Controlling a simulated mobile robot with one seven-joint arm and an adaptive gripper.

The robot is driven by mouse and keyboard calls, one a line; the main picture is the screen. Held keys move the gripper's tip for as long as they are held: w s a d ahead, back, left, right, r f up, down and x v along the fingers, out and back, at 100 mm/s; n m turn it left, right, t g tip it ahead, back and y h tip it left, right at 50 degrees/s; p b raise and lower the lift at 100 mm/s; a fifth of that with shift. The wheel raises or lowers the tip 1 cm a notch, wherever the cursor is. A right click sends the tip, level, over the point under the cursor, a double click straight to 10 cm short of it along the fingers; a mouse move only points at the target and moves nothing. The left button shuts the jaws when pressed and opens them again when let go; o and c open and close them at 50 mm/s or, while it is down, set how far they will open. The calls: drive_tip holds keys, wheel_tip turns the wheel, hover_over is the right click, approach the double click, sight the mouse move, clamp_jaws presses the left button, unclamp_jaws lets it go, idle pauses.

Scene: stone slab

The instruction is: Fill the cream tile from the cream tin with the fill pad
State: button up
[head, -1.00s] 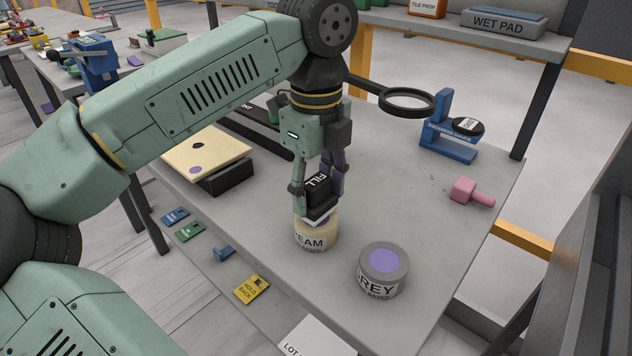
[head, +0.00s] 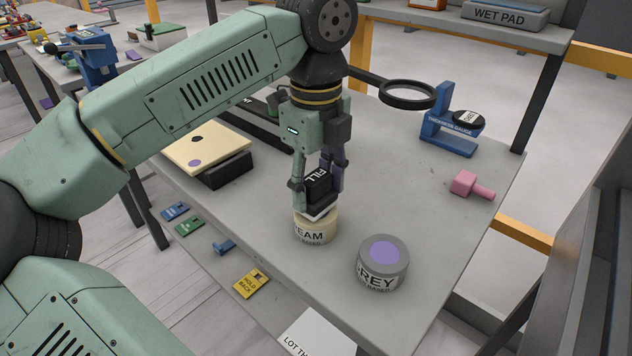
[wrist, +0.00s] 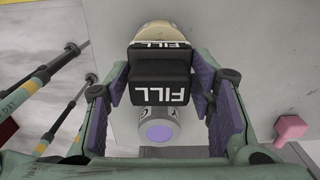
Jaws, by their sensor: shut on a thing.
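My gripper (head: 318,190) is shut on the black fill pad (head: 318,183), which is marked FILL. The pad also shows between the purple-lined fingers in the wrist view (wrist: 160,75). The pad's pale underside is at the top of the cream tin (head: 314,231); I cannot tell if it touches. The cream tin is partly behind the pad in the wrist view (wrist: 158,33). The cream tile (head: 207,147) lies on a black block (head: 226,170) to the left. It bears a purple spot and a dark spot.
The grey tin (head: 383,263) stands right of the cream tin. A blue thickness gauge (head: 450,135) and a pink tool (head: 470,185) are further right. A magnifier ring (head: 407,95) stands behind my gripper.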

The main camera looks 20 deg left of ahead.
sight(316, 176)
drive_tip(key=shift+f+b, duration=0.5)
idle(1.5)
drive_tip(key=shift+r, duration=0.15)
drive_tip(key=shift+r+p, duration=2.35)
drive_tip(key=shift+r, duration=1.1)
